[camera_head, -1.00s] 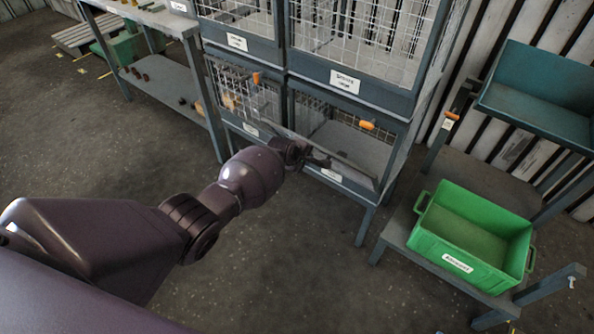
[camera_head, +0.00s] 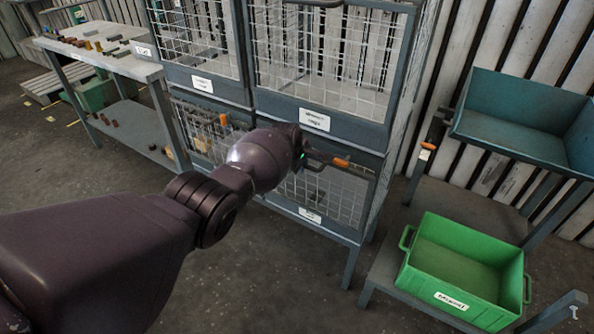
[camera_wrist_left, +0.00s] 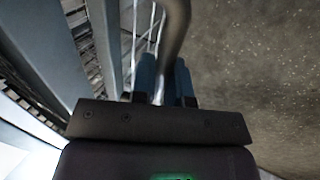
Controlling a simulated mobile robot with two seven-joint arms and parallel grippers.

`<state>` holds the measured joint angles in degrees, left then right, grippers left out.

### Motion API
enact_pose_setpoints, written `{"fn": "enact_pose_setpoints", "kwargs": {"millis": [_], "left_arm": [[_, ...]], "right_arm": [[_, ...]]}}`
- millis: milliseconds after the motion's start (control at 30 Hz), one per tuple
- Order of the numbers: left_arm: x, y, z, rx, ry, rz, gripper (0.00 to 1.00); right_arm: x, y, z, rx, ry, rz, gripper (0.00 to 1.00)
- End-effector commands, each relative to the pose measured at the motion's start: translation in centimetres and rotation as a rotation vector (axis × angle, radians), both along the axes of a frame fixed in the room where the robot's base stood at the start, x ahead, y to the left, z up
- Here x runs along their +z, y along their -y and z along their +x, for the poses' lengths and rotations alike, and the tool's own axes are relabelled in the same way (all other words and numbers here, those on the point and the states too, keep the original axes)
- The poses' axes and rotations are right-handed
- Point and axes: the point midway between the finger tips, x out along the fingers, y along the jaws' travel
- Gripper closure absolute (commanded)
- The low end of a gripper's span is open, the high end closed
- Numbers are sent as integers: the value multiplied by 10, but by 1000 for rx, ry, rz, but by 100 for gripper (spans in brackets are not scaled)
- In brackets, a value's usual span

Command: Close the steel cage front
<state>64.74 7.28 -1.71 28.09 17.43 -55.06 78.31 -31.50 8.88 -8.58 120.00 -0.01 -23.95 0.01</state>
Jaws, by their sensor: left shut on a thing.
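The steel cage front (camera_head: 345,196) is a wire-mesh panel in a grey frame on the lower right bay of the cage rack. It stands about upright across the bay; I cannot tell whether it is fully flush. An orange grip (camera_head: 341,162) shows near its top edge. My left gripper (camera_head: 312,158) is at the upper part of this front, with my arm covering its left side. In the left wrist view, its blue-padded fingers (camera_wrist_left: 166,82) are shut on a dark curved handle bar (camera_wrist_left: 177,30). My right gripper is not in view.
The neighbouring lower left cage (camera_head: 205,130) has its own orange grip. Upper mesh cages (camera_head: 320,60) stand above. A green crate (camera_head: 465,265) sits on a low stand at the right, below a teal bin (camera_head: 515,135). A workbench (camera_head: 100,58) stands at the left.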

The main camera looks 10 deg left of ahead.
Motion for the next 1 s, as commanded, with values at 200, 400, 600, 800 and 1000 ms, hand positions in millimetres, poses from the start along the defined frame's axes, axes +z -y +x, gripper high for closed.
{"fn": "enact_pose_setpoints", "kwargs": {"millis": [200,400,600,800,1000], "left_arm": [[1,1,7,2,-1,2,100],[5,2,10,1,3,2,100],[7,2,11,2,8,1,100],[8,2,11,0,10,0,67],[6,3,10,1,5,0,61]], "right_arm": [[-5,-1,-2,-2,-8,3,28],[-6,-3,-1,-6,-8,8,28],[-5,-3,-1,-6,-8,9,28],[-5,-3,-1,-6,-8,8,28],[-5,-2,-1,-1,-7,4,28]]}}
